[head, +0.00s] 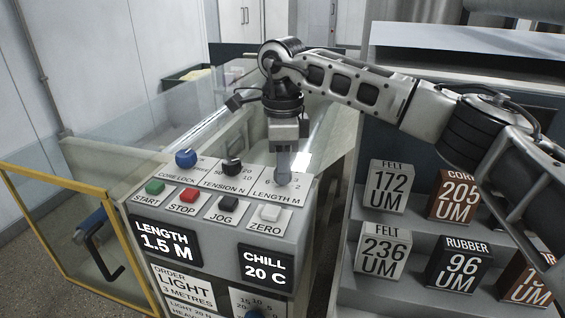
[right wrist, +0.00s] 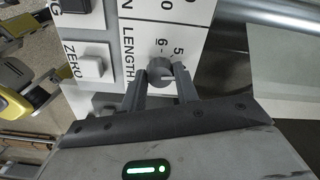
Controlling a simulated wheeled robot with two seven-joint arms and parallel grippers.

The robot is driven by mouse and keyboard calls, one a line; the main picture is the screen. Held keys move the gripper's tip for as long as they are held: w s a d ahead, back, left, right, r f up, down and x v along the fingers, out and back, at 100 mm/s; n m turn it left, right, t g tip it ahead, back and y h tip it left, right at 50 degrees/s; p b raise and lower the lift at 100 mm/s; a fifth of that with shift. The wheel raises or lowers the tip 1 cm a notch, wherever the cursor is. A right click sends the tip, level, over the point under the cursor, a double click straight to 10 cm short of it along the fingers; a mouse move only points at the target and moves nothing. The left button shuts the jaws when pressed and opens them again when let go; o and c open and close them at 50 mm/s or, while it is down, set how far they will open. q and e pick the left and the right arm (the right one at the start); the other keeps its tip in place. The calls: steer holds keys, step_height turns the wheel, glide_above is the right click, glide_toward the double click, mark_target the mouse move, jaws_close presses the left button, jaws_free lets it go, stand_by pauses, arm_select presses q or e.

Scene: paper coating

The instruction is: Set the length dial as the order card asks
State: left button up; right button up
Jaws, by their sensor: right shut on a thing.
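My right gripper (head: 283,165) points down onto the control panel and is shut on the grey length dial (right wrist: 158,70), labelled LENGTH M. In the right wrist view its two fingers (right wrist: 160,88) stand on either side of the dial; numbers 5 and 6 show beside it. In the head view the fingers mostly hide the dial. The length display (head: 165,242) reads 1.5 M. The order card (head: 186,290) reads LIGHT, 3 METRES; its lower part is cut off. My left gripper is not in view.
Near the dial are the black tension knob (head: 232,167), blue core lock knob (head: 186,158) and the white zero button (head: 269,213). START, STOP and JOG buttons line the panel. A chill display (head: 264,267) reads 20 C. Labelled blocks (head: 388,187) stand on shelves at right.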

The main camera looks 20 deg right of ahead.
steer(key=m, duration=0.5)
steer(key=shift+r+m, duration=0.1)
steer(key=shift+m, duration=2.5)
steer(key=o, duration=1)
steer(key=shift+c, duration=0.2)
steer(key=shift+r, duration=0.1)
step_height(320, 180, up, 16)
